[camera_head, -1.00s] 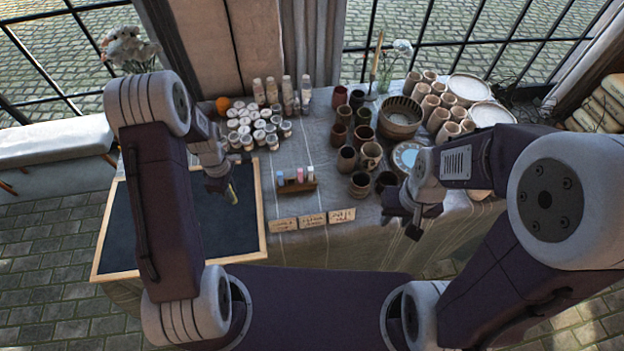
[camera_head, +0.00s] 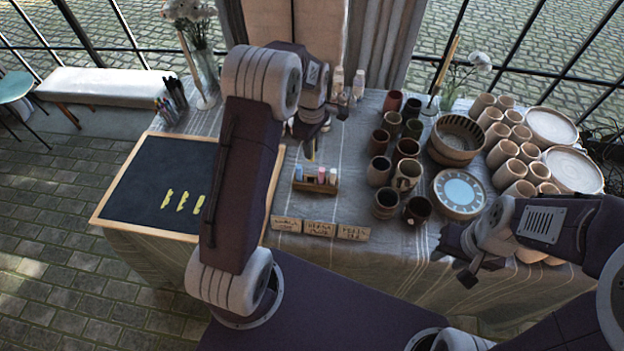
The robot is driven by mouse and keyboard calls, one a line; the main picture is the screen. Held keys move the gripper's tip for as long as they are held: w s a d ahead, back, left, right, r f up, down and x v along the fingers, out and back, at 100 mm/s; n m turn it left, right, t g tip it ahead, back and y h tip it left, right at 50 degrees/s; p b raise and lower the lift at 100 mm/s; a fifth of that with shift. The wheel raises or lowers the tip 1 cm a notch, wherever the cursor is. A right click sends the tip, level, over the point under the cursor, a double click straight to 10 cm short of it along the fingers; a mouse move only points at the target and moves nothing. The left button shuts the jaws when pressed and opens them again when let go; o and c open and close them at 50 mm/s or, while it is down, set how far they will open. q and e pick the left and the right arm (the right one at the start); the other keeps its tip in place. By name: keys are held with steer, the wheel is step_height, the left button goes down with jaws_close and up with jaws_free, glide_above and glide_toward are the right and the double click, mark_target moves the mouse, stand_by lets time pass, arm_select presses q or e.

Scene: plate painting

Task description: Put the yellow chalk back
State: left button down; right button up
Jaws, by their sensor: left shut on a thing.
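The yellow chalk (camera_head: 309,149) is a short stick pointing down from my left gripper (camera_head: 309,139), which is shut on it. They appear just behind the small wooden chalk holder (camera_head: 316,187) in the view. The holder has white, pink and blue chalks (camera_head: 321,174) standing in it. Whether the yellow chalk touches the holder I cannot tell. My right gripper (camera_head: 464,277) hangs at the table's front edge, right of the cards, away from the chalk; its finger opening is unclear.
The framed chalkboard (camera_head: 150,180) with yellow marks (camera_head: 182,201) lies left. Three small cards (camera_head: 320,228) stand in front of the holder. Brown cups (camera_head: 386,203), a bowl (camera_head: 456,150) and a patterned plate (camera_head: 459,193) crowd the right. My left arm hides part of the table.

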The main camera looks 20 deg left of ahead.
arm_select(q)
steer(key=shift+a+f, duration=0.15)
steer(key=shift+f, duration=6.7)
steer(key=shift+f, duration=0.15)
steer(key=c, duration=1.3)
jaws_free()
steer(key=shift+c, duration=0.2)
